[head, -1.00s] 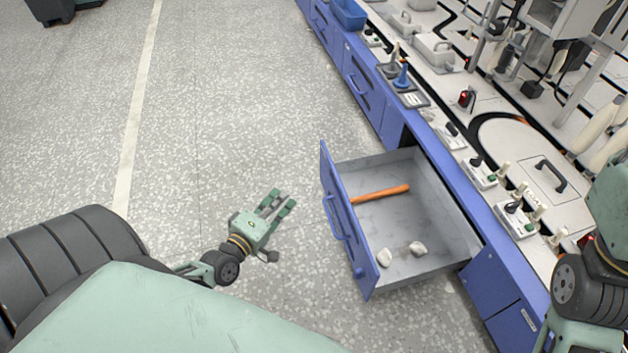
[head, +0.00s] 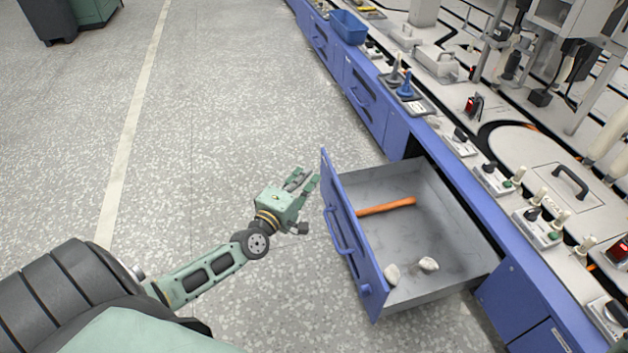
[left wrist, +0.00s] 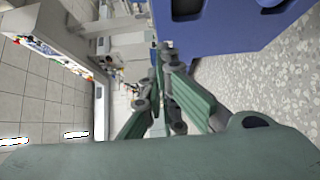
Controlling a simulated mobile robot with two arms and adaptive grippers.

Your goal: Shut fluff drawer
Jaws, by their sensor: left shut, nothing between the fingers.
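The fluff drawer (head: 440,205) stands pulled out from the blue bench, its grey inside open to view. Its blue front panel (head: 345,235) carries a blue bar handle (head: 338,232). An orange rod (head: 387,207) and two whitish fluff lumps (head: 410,269) lie inside. My left gripper (head: 306,180) is just left of the front panel's far end, apart from it in the head view, with nothing held. In the left wrist view its fingers (left wrist: 165,60) come together at the tips, beside a blue surface (left wrist: 215,25). My right gripper does not show.
The blue bench (head: 520,270) runs along the right, with switch boxes (head: 540,228), a blue bin (head: 348,27) and bobbins in a tray (head: 407,90) on top. Grey speckled floor (head: 220,120) is clear left of the drawer.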

